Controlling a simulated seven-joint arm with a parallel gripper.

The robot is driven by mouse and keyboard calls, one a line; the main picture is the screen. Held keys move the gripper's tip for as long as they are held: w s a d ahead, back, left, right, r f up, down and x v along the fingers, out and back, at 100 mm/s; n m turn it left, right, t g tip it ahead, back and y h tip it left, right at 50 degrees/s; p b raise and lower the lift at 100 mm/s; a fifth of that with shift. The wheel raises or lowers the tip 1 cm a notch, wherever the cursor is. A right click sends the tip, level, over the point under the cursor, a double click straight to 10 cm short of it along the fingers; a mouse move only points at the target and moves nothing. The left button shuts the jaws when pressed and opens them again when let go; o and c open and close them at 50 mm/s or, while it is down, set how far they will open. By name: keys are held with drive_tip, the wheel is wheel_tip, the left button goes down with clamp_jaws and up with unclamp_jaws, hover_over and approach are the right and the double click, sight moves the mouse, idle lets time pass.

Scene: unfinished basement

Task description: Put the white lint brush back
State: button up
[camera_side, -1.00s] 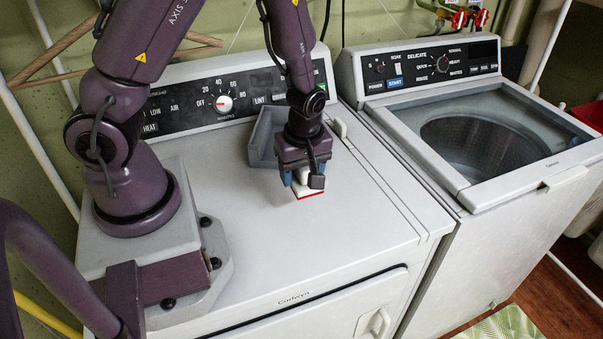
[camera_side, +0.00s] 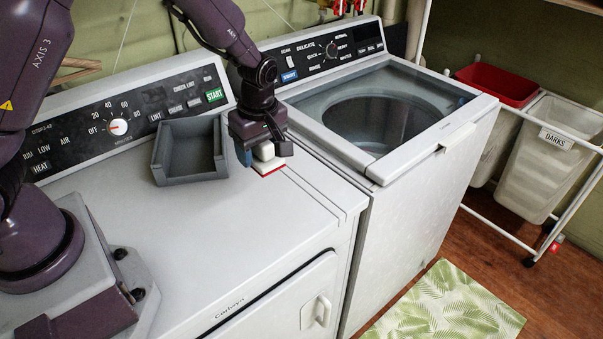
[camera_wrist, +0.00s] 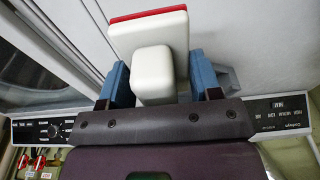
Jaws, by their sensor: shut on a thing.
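The white lint brush (camera_side: 267,164) has a block-like handle and a red edge along its base. It is low over the dryer top, just right of the grey tray (camera_side: 188,171). I cannot tell whether it touches the dryer. My gripper (camera_side: 260,153) is shut on its handle, pointing down. In the wrist view, the brush (camera_wrist: 150,35) sits between the two blue fingers of my gripper (camera_wrist: 157,82). The grey tray is open at the top, looks empty, and stands on the dryer by the control panel.
The dryer top (camera_side: 190,230) is clear in front of the tray. The washer (camera_side: 440,170) stands to the right, across a narrow gap, its glass lid down. A cart with a red bin (camera_side: 497,84) and a white DARKS bin (camera_side: 550,150) is farther right. A leaf-patterned mat (camera_side: 450,305) lies on the floor.

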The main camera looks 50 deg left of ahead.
drive_tip(key=w+f, duration=0.3)
drive_tip(key=w, duration=0.3)
hover_over(302, 177)
drive_tip(key=f, duration=0.5)
drive_tip(key=shift+s+d+f, duration=0.15)
drive_tip(key=shift+d+f, duration=0.1)
drive_tip(key=shift+f, duration=1.85)
drive_tip(key=shift+f, duration=0.15)
drive_tip(key=o, duration=1)
drive_tip(key=shift+c, duration=0.2)
